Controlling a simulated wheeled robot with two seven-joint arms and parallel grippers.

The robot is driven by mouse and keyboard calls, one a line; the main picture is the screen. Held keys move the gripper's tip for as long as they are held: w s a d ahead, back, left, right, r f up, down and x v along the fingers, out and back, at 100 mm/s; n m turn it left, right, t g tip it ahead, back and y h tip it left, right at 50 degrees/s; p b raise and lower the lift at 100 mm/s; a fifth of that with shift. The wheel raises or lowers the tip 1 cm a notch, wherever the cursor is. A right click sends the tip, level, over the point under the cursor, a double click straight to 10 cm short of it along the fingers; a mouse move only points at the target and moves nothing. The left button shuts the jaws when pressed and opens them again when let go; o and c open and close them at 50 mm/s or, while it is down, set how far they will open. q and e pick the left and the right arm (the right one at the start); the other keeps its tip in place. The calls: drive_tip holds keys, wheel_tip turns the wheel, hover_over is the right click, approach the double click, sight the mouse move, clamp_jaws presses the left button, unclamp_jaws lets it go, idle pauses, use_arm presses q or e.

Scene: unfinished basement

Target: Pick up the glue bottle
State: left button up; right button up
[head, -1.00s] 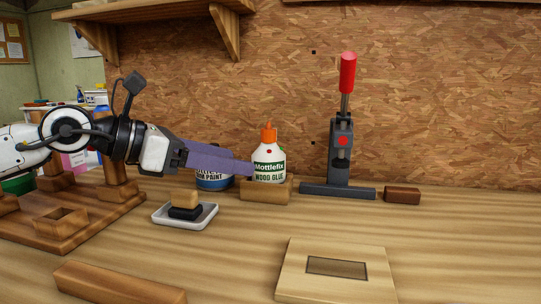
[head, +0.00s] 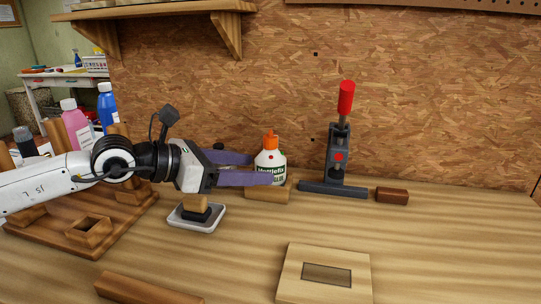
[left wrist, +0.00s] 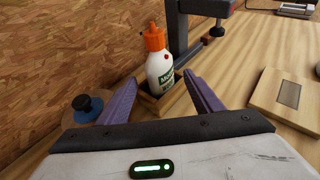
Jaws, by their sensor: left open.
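My left gripper (head: 261,168) is open and level with the bottle's lower half. Its near purple finger crosses the lower label; the far finger ends at the bottle's left edge. In the left wrist view the bottle (left wrist: 158,66) shows between the two fingertips (left wrist: 160,80), slightly tilted by the camera. I cannot tell whether a finger touches it. My right gripper is not in view.
A red-handled clamp (head: 338,160) and a dark wood block (head: 392,196) stand to the right. A wooden rack (head: 95,238) is at left.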

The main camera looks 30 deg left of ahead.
use_arm(q)
drive_tip(key=shift+w+d+r+p, duration=0.2)
drive_tip(key=shift+w+d+p, duration=0.35)
drive_tip(key=shift+p, duration=0.5)
drive_tip(key=shift+w+d+f+p, duration=0.25)
drive_tip(key=shift+w+f+p, duration=0.15)
drive_tip(key=shift+w+f, duration=0.25)
drive_tip(key=shift+w+d+f, duration=0.15)
drive_tip(key=shift+w+f, duration=0.05)
drive_tip(key=shift+w, duration=0.1)
drive_tip(key=shift+r, duration=0.1)
drive_tip(key=c, duration=1.4)
wheel_tip(320, 180, up, 10)
drive_tip(key=shift+r+p, duration=0.1)
drive_tip(key=shift+p, duration=0.6)
wheel_tip(320, 180, up, 4)
drive_tip(key=p, duration=0.3)
hover_over(258, 168)
drive_tip(key=shift+w+d+r+p, duration=0.15)
drive_tip(key=shift+w+r+p, duration=0.1)
drive_tip(key=shift+r, duration=0.2)
drive_tip(key=shift+w+d+r+p, duration=0.15)
drive_tip(key=shift+w+r+p, duration=0.05)
drive_tip(key=shift+r, duration=0.25)
drive_tip(key=shift+s+f, duration=0.1)
